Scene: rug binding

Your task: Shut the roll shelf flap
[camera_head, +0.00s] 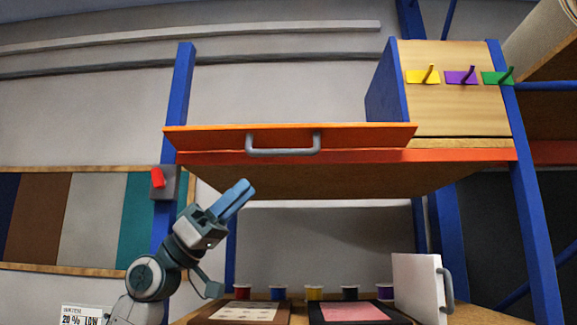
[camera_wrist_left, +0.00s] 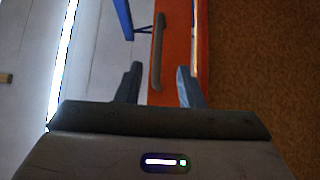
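The roll shelf flap (camera_head: 220,138) is an orange panel at the front of the upper shelf, with a grey bar handle (camera_head: 283,151) on the face toward me. The flap looks swung outward and is seen strongly foreshortened; its exact angle is hard to tell. My left gripper (camera_head: 243,190) is below and left of the handle, pointing up and right, apart from it. In the left wrist view its fingers (camera_wrist_left: 159,88) are spread and empty, with the handle (camera_wrist_left: 159,55) beyond them, roughly between them. My right gripper is in neither view.
Blue posts (camera_head: 176,110) frame the shelf. A red switch on a grey box (camera_head: 165,183) sits on the left post, near my left arm. Yellow, purple and green hooks (camera_head: 461,76) are at upper right. Below are small cups, two framed mats and a white panel (camera_head: 417,285) with a handle.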

